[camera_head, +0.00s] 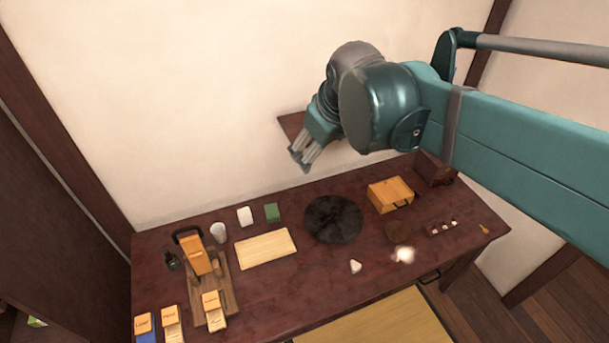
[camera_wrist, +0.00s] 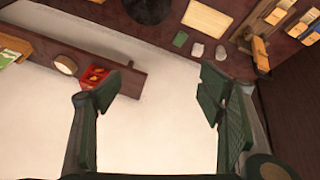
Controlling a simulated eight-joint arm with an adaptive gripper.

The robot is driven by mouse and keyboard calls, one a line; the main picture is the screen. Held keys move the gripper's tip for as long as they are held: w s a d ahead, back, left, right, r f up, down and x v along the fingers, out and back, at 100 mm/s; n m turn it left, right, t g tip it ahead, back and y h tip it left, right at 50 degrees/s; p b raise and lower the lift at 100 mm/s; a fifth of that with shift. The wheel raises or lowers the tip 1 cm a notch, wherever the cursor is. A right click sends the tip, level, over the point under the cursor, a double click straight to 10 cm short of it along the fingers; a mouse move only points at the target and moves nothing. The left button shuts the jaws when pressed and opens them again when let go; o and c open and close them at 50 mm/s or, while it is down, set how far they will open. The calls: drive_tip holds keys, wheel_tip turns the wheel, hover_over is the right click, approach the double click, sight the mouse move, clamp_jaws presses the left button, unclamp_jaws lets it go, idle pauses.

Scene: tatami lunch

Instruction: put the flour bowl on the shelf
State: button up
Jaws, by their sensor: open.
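The dark wooden shelf (camera_wrist: 128,82) is on the pale wall; in the head view only its left end (camera_head: 290,122) shows beside my arm. In the wrist view a round brown bowl with a pale inside (camera_wrist: 65,64) sits on the shelf and looks like the flour bowl. The head view does not show it, as my arm covers most of the shelf. My gripper (camera_wrist: 155,92) is open with nothing between its fingers, apart from the bowl. In the head view it hangs (camera_head: 301,158) in front of the wall, above the table.
A red box (camera_wrist: 95,78) stands on the shelf next to the bowl; green and orange things are farther left. Below, the table (camera_head: 285,300) holds a black round mat (camera_head: 333,219), a pale board (camera_head: 265,247), an orange box (camera_head: 390,194) and a small brown round thing (camera_head: 398,231).

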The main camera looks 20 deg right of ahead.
drive_tip(key=s+a+f+m+t, duration=0.1)
drive_tip(key=s+a+f+m, duration=0.2)
drive_tip(key=s+f, duration=0.3)
drive_tip(key=s+a, duration=0.1)
drive_tip(key=s, duration=0.2)
drive_tip(key=shift+a+f+m+y, duration=0.25)
drive_tip(key=shift+a+m+y, duration=0.05)
drive_tip(key=shift+y, duration=0.1)
